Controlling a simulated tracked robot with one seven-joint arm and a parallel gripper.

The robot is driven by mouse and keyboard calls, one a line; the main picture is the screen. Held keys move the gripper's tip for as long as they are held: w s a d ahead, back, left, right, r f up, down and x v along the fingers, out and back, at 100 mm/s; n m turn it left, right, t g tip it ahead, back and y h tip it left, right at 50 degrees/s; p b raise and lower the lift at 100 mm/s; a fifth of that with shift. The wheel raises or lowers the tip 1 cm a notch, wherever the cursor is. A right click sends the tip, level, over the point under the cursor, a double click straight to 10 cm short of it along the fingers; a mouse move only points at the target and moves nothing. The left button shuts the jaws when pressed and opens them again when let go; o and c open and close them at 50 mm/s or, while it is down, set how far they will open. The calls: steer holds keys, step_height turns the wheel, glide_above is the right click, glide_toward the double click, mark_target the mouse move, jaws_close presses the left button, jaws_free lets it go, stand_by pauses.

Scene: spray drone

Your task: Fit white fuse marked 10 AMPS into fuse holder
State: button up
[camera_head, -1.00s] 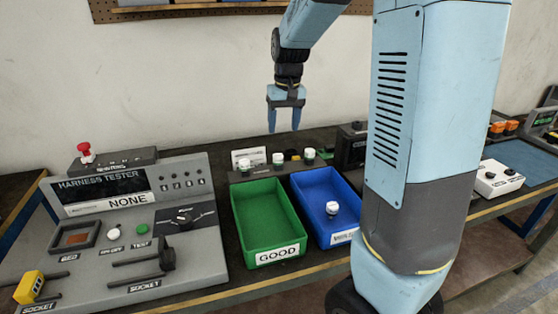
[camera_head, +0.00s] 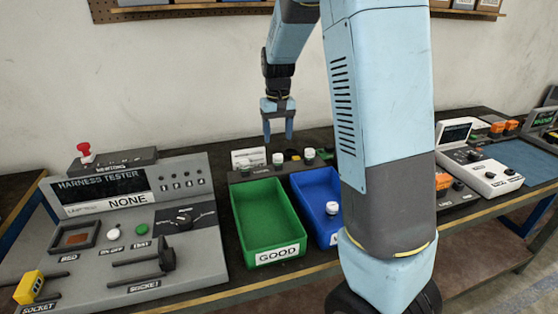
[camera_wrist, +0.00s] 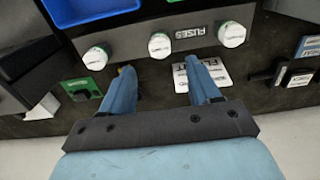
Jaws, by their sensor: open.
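My gripper (camera_head: 278,135) hangs above the back of the bench, behind the green bin, with its fingers apart and nothing between them. In the wrist view my gripper (camera_wrist: 159,70) points at a grey rack marked FUSES (camera_wrist: 196,41). The rack carries a row of white-capped fuses: one on the left (camera_wrist: 95,58), one in the middle (camera_wrist: 160,46) and one on the right (camera_wrist: 232,34). The middle fuse lies just beyond the gap between the fingertips. The amp markings are too small to read. I cannot make out which part is the fuse holder.
A green bin marked GOOD (camera_head: 291,247) and a blue bin (camera_head: 299,190) stand in front of the rack. A white-capped piece (camera_head: 333,208) lies in the blue bin. The harness tester (camera_head: 205,262) is at left. A printed card (camera_wrist: 208,76) lies beside one finger.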

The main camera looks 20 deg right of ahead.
mark_target(278, 155)
steer(key=shift+f, duration=4)
steer(key=shift+c, duration=0.2)
jaws_close()
steer(key=shift+r, duration=0.2)
steer(key=shift+r, duration=2.75)
steer(key=shift+r, duration=0.1)
steer(key=shift+s, duration=0.1)
